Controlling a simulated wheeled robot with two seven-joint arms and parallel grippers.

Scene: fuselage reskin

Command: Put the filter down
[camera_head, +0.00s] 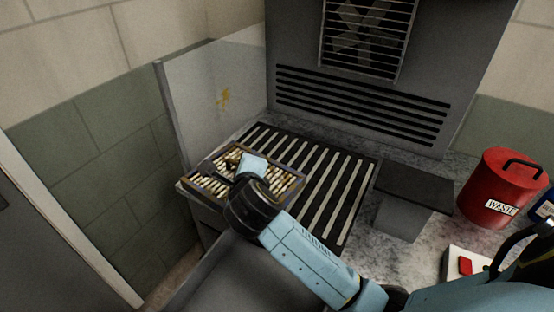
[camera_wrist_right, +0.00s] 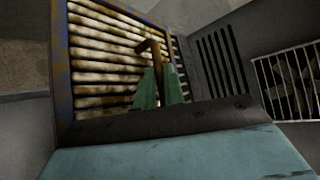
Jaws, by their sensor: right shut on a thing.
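The filter (camera_head: 285,183) has a brown frame and dirty cream pleats. In the head view it lies nearly flat over the left front part of the slatted grate (camera_head: 318,205); I cannot tell whether it rests on the slats or hangs just above them. My right gripper (camera_head: 243,168) comes in over it from the lower right. In the right wrist view the pleats (camera_wrist_right: 100,60) fill the left half, and the green fingertips (camera_wrist_right: 160,88) are shut on the filter's brass-coloured handle (camera_wrist_right: 150,46). My left gripper is not in view.
A clear side panel (camera_head: 215,95) stands left of the grate, and a grey vented back wall (camera_head: 360,110) rises behind. At right are a dark-topped block (camera_head: 415,187), a red waste can (camera_head: 500,185) and a red-button box (camera_head: 465,265). Open slats lie right of the filter.

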